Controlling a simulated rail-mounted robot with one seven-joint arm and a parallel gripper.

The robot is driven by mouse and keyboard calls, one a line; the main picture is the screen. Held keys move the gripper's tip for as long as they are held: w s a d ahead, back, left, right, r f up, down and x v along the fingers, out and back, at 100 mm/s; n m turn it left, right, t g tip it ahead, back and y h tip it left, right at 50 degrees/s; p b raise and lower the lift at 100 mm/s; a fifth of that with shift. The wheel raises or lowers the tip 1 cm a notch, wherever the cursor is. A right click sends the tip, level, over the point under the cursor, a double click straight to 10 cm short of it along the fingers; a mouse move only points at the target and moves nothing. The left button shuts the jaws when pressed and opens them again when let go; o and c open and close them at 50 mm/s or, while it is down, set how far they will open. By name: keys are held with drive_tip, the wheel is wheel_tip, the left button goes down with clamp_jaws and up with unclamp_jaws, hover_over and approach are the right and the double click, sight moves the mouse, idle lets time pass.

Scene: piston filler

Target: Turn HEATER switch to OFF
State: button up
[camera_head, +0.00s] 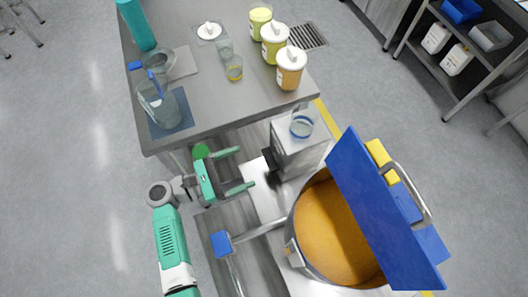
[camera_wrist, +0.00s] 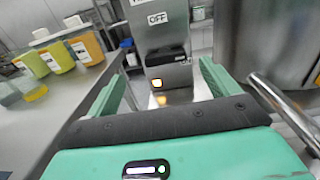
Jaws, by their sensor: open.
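The heater switch looks to be the black part (camera_wrist: 165,57) on the front of a grey metal box (camera_wrist: 160,35) in the wrist view. A white OFF label (camera_wrist: 157,19) is above it; a small label at its lower right is too small to read surely. A yellow lit spot (camera_wrist: 157,83) shows below. In the head view the box (camera_head: 298,150) stands at the table's end, with a black part (camera_head: 270,163) on its left side. My gripper (camera_head: 243,169) is open and empty, its fingers pointing at that side, a short gap away. In the wrist view the fingers (camera_wrist: 163,85) straddle the switch area.
A steel pot (camera_head: 296,225) of orange contents with a tilted blue lid (camera_head: 385,210) stands right of my gripper. A blue-ended bar (camera_head: 222,243) lies below it. The steel table (camera_head: 215,95) above holds jugs, glasses and lidded tubs. Open floor is at left.

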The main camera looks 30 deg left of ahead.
sight(270, 160)
drive_tip(key=x, duration=0.7)
drive_tip(key=shift+d+f, duration=0.4)
drive_tip(key=c, duration=1)
